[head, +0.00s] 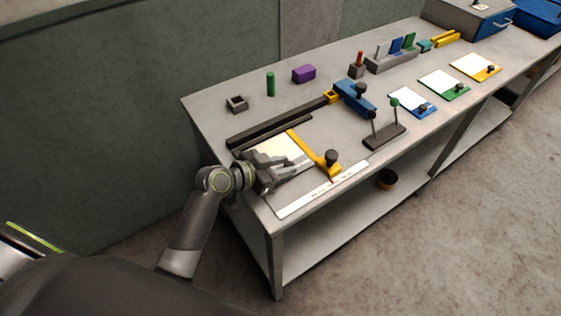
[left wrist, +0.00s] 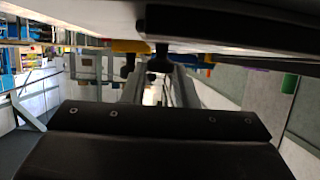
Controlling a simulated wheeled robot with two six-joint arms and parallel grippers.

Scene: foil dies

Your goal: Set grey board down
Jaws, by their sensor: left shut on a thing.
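The grey board (head: 276,149) carries a white sheet and lies at the near left of the bench, partly hidden by my left gripper. My left gripper (head: 302,165) is shut over it from the near left side. In the left wrist view, which looks upside down, the fingers (left wrist: 158,88) close around a dark knob (left wrist: 160,62) under the board's dark edge. I cannot tell whether the board touches the bench top. A yellow L-shaped stop (head: 308,146) with a black knob stands right beside the board. My right gripper is not in view.
A white ruler strip (head: 322,190) lies along the bench's (head: 215,110) front edge. Dark rails (head: 275,131) lie behind the board. A blue clamp-like tool (head: 354,98), a dark stand with levers (head: 385,137) and blue, green and yellow boards (head: 443,85) stand to the right.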

